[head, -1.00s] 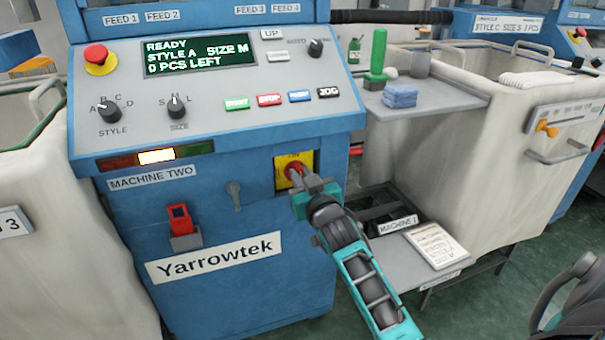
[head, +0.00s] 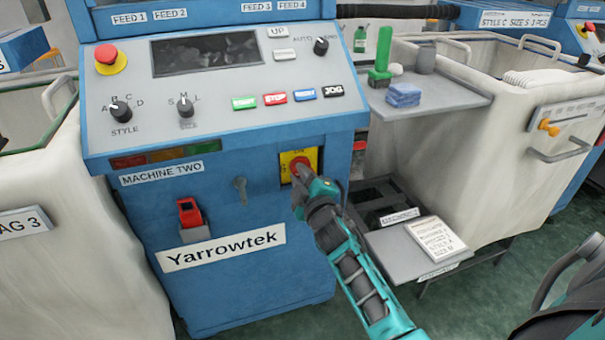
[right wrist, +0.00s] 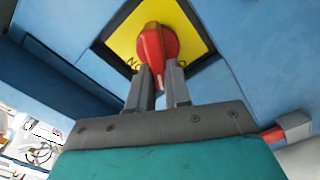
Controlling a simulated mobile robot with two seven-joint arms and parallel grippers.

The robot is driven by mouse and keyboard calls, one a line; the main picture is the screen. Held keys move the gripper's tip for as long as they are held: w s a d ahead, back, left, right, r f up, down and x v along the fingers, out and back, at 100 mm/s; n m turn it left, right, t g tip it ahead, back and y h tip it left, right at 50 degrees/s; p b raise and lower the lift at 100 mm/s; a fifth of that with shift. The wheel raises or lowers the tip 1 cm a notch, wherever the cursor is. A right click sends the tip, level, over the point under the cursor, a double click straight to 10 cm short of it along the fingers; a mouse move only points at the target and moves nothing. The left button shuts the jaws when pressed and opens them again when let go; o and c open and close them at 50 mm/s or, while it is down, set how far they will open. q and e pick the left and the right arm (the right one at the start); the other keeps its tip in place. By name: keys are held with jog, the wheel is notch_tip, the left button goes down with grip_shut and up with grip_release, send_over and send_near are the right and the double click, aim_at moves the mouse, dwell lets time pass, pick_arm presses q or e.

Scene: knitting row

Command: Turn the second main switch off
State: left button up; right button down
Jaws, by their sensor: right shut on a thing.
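The main switch (right wrist: 157,47) is a red rotary handle on a yellow plate (right wrist: 122,28). It sits on the front of the blue machine labelled Machine Two; in the head view the yellow plate (head: 286,163) is right of the machine's label. My right gripper (head: 302,180) is at the handle. In the right wrist view its two grey fingers (right wrist: 160,78) are shut on the handle's lower end. The display (head: 206,54) on the panel is dark, and the lamp strip (head: 165,156) is unlit. My left gripper is not in view.
A grey key-like lever (head: 240,190) and a red switch (head: 189,212) are on the machine front to the left. A shelf (head: 440,100) with a green-handled tool and blue cloths stands right. A low tray (head: 395,270) with a paper card is below right.

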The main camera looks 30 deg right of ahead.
pick_arm(q)
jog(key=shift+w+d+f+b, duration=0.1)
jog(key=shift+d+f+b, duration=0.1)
jog(key=shift+b, duration=0.1)
pick_arm(e)
jog(key=n, duration=0.6)
jog(key=shift+a+f, duration=0.1)
jog(key=shift+f, duration=0.3)
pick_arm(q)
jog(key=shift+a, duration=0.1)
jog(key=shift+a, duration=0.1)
pick_arm(e)
jog(key=c, duration=1.1)
grip_release()
jog(key=shift+o, duration=0.2)
jog(key=shift+s, duration=0.1)
